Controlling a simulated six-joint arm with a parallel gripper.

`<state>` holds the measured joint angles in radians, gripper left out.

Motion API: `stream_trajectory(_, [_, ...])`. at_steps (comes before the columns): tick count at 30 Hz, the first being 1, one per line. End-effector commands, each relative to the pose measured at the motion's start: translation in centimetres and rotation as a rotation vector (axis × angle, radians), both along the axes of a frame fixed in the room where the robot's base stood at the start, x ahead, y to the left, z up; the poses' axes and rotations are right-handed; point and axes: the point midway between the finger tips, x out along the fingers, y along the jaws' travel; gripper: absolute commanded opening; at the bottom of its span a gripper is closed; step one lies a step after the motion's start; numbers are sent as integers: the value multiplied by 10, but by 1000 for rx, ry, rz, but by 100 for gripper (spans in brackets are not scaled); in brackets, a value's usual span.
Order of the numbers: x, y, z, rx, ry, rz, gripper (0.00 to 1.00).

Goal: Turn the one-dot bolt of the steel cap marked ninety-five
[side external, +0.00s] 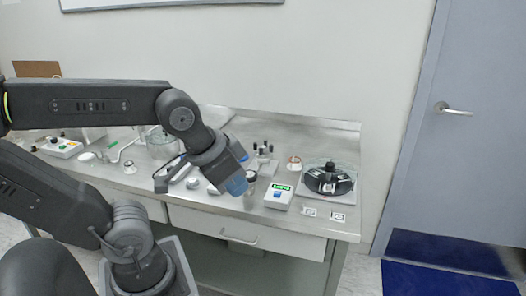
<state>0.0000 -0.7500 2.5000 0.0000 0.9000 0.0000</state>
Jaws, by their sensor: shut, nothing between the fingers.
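My gripper (237,186) hangs over the front middle of the steel bench, pointing down and to the right. Its bluish fingertips are shut with nothing between them. I cannot make out a steel cap marked ninety-five or a one-dot bolt; the view is too small to read markings. Small pale metal pieces (192,183) lie on the bench left of the gripper, partly behind my arm.
A white box with a green display (279,195) stands right of the gripper. Two printed marker cards (338,217) lie near the front right edge. A glass vessel (162,145) and another small device (62,147) stand at the left. Small dark-topped items (263,152) stand behind the gripper.

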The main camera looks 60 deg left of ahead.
Motion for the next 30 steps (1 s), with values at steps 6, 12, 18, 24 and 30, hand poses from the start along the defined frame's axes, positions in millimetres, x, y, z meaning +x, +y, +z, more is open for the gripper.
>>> stream_trajectory(6, [0, 0, 0, 0, 0, 0, 1])
stream_trajectory(12, [17, 7, 13, 20, 28, -27, 20])
stream_trajectory(18, [83, 40, 52, 71, 122, -155, 26])
stream_trajectory(24, [157, 101, 73, 89, 204, -337, 26])
stream_trajectory(30, [217, 183, 69, 77, 237, -537, 26])
